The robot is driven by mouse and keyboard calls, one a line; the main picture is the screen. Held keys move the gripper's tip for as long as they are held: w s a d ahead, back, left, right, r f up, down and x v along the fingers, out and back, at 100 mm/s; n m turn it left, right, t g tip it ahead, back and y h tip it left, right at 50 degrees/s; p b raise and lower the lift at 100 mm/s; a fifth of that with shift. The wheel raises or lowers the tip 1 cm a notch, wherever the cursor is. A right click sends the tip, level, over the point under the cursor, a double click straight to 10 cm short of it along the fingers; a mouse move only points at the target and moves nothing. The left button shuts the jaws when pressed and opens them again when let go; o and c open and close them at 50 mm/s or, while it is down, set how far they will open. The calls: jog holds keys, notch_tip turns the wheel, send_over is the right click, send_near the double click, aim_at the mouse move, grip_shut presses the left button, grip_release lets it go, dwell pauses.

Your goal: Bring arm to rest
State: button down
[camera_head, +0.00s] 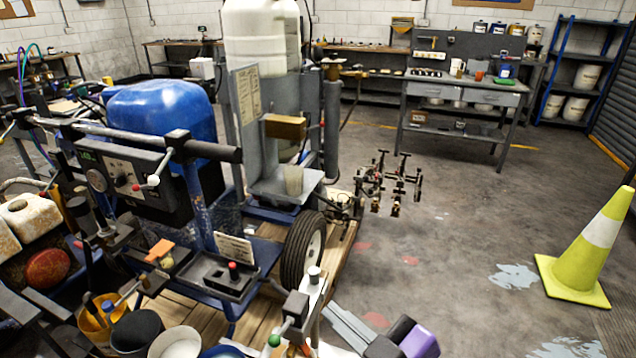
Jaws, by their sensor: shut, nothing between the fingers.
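My gripper (338,314) is at the bottom of the view, right of centre. Its two grey fingers point up and to the left and lie close together, shut with nothing between them. Dark and purple parts of my arm show behind the fingers at the bottom edge; the rest of the arm is out of view. The line striper (165,185) stands on a wooden pallet to the left of my gripper. Its black wheel (303,250) is beyond the fingers. I cannot tell how far the fingertips are from the striper's near fittings.
A yellow cone (588,250) stands on the right. A grey workbench (465,93) with tools and cups stands at the back, beside a blue shelf (588,70). Several buckets, including a yellow one (92,322), are at the lower left. Paint-marked floor between striper and cone is clear.

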jog(key=s+d+f+m+t+h, duration=0.2)
jog(key=s+d+m+t+h, duration=0.15)
jog(key=d+m, duration=0.2)
jog(key=s+d+f+m+t+h, duration=0.25)
jog(key=s+d+m, duration=0.2)
jog(key=d, duration=0.25)
jog(key=s+d+f+g+h, duration=0.1)
jog(key=s+d+f, duration=0.1)
jog(key=s, duration=0.8)
jog(key=s+d+f+m+g+h, duration=0.1)
jog(key=s+f, duration=0.3)
jog(key=s, duration=0.7)
jog(key=shift+d+f+g+h, duration=0.15)
jog(key=shift+d+g+h, duration=0.35)
jog(key=shift+d+g, duration=0.25)
